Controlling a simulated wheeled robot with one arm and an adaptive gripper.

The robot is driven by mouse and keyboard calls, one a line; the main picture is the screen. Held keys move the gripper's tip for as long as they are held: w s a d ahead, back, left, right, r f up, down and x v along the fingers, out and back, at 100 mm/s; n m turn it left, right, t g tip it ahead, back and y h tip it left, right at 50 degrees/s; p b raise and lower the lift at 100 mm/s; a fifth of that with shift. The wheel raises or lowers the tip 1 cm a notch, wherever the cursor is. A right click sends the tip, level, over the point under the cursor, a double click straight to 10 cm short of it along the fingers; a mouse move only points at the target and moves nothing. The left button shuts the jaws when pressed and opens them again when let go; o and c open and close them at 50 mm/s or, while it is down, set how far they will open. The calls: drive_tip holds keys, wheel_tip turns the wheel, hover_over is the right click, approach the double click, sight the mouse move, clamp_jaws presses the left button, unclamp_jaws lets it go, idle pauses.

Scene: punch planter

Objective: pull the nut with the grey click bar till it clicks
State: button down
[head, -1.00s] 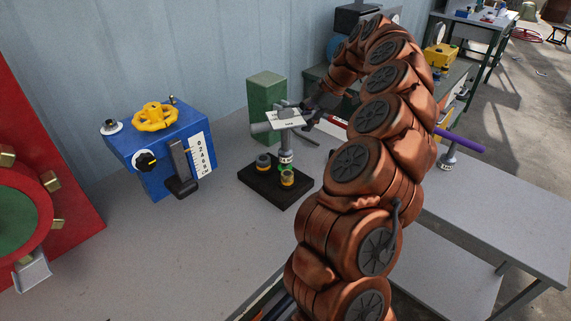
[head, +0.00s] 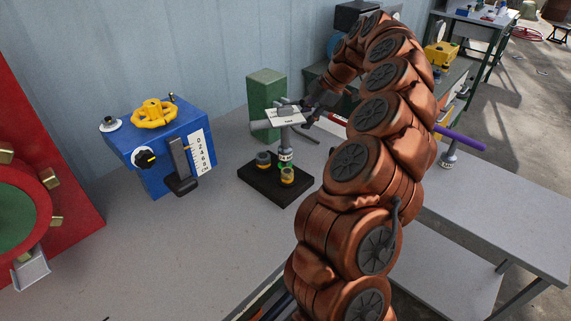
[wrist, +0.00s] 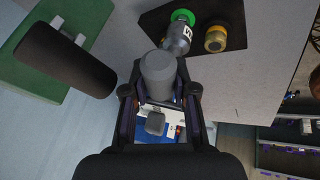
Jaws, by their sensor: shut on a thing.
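The grey click bar (head: 264,125) is above the black block (head: 262,188) on the bench, its labelled socket end pointing down over a green-ringed spot (head: 282,164). My gripper (head: 307,115) is at the bar's head, on the right. In the wrist view my gripper (wrist: 160,108) is shut on the bar's grey round head (wrist: 158,72). The socket (wrist: 178,36) reaches toward the green ring (wrist: 183,17); the nut inside is hidden, and I cannot tell how deep it is seated.
A green box (head: 266,95) is close behind. A blue box with a yellow handwheel (head: 154,113) stands left. The bench front is clear.

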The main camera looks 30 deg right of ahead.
drive_tip(key=shift+f+b, duration=1.2)
drive_tip(key=shift+f, duration=0.25)
idle(0.5)
drive_tip(key=shift+s+a+m+t+h+b, duration=0.25)
drive_tip(key=shift+s+m+t+h+b, duration=0.25)
drive_tip(key=shift+m+b, duration=1)
drive_tip(key=shift+s+a+b, duration=0.1)
drive_tip(key=shift+s+b, duration=0.15)
drive_tip(key=shift+b, duration=0.55)
drive_tip(key=shift+r, duration=0.1)
drive_tip(key=shift+w+n, duration=0.15)
drive_tip(key=shift+n, duration=0.15)
drive_tip(key=shift+r, duration=0.1)
